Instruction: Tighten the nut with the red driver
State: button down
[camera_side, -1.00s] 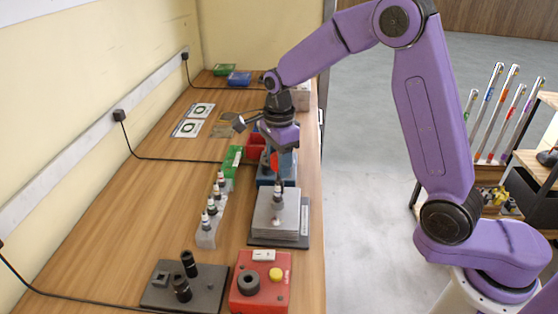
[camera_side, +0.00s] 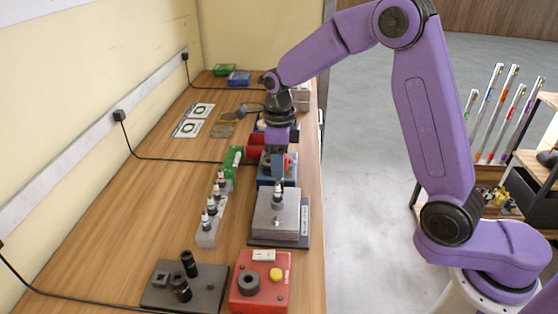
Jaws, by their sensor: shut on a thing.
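My gripper (camera_side: 279,152) is over the blue stand (camera_side: 290,176) at the far right part of the bench, pointing down. It is shut on a red piece (camera_side: 287,161), which looks like the red driver; the fingers hide most of it. A grey block (camera_side: 262,220) on a dark base stands nearer the camera, with one small dark-and-white upright fitting (camera_side: 278,194) on top. My gripper is behind and above this fitting, apart from it. The nut is too small to make out.
A pale rack (camera_side: 207,238) with several similar fittings stands left of the block. A green piece (camera_side: 232,160) and red parts (camera_side: 256,152) lie beside the gripper. In front are a red button box (camera_side: 245,300) and a dark plate with black sockets (camera_side: 160,295). The bench's left side is mostly clear.

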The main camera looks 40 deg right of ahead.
jog(key=m, duration=0.5)
jog(key=shift+m, duration=0.4)
jog(key=shift+c, duration=2.4)
grip_release()
